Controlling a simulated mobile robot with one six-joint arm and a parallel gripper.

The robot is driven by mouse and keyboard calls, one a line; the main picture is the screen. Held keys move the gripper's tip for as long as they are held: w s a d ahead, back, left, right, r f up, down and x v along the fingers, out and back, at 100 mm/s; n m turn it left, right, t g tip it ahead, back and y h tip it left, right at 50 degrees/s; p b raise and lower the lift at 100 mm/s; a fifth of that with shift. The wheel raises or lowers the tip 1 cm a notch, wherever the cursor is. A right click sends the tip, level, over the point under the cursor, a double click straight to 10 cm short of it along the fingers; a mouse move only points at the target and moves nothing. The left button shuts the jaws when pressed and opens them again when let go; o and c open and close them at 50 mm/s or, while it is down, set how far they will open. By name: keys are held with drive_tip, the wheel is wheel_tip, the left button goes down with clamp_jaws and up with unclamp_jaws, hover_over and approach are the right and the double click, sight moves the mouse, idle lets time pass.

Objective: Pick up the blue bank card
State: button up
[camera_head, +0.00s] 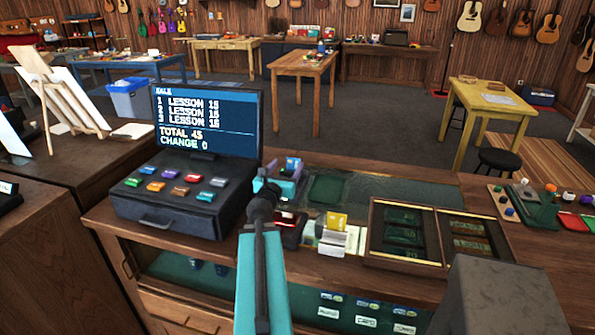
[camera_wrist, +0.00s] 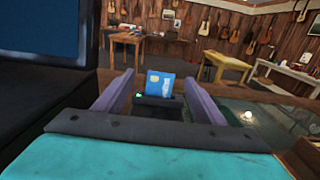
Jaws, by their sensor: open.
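The blue bank card (camera_wrist: 160,84) stands upright in the top of a small dark card reader (camera_wrist: 157,108) with a green light, in the wrist view. In the head view the blue card (camera_head: 293,164) shows just beyond my gripper (camera_head: 287,176). My gripper's two purple fingers (camera_wrist: 160,80) are open, one on each side of the card, with gaps between them and it. The fingers look level with the card; I cannot tell the exact depth. In the head view my arm and gripper hide most of the reader.
A register (camera_head: 178,195) with a screen (camera_head: 208,120) stands close on the left. A red-and-black device (camera_head: 288,226), a yellow card holder (camera_head: 336,221) and an open cash tray (camera_head: 375,258) lie on the counter to the right. A green mat (camera_head: 326,189) lies behind them.

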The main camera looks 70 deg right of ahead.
sight(294, 159)
drive_tip(key=shift+s+d, duration=0.15)
drive_tip(key=shift+d, duration=0.4)
drive_tip(key=shift+w+d, duration=0.15)
drive_tip(key=shift+d, duration=1.05)
drive_tip(key=shift+w+d, duration=0.1)
drive_tip(key=shift+d, duration=1.05)
drive_tip(key=shift+s+d+f, duration=0.1)
drive_tip(key=shift+d+f, duration=0.1)
drive_tip(key=shift+d, duration=0.55)
drive_tip(key=shift+s+d+f, duration=0.1)
drive_tip(key=shift+d+f, duration=0.05)
drive_tip(key=shift+d, duration=0.55)
drive_tip(key=shift+w+d+p, duration=0.25)
drive_tip(key=shift+d+p, duration=0.15)
drive_tip(key=shift+d, duration=0.7)
